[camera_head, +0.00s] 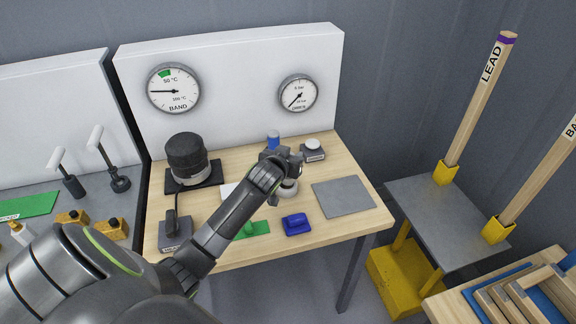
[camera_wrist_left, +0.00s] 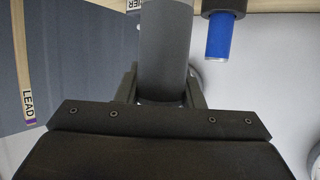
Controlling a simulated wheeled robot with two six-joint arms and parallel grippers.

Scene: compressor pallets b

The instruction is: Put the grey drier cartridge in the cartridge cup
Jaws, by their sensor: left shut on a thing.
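My left gripper (camera_head: 291,160) is over the back middle of the wooden bench, in front of a blue cylinder. In the left wrist view the gripper (camera_wrist_left: 162,90) is shut on the grey drier cartridge (camera_wrist_left: 165,45), a plain grey cylinder between its two fingers. In the head view the gripper hides most or all of the cartridge. I cannot tell whether its far end touches anything, since that end runs out of the wrist view. I cannot clearly identify the cartridge cup; a pale round part (camera_head: 289,188) shows just below the gripper. My right gripper is not in view.
The blue cylinder (camera_wrist_left: 226,35) stands beside the held cartridge. A labelled block (camera_head: 313,155) with a white round top is right of the gripper. A black-topped compressor (camera_head: 186,155), blue part (camera_head: 296,224) and bare grey plate (camera_head: 343,196) are also on the bench.

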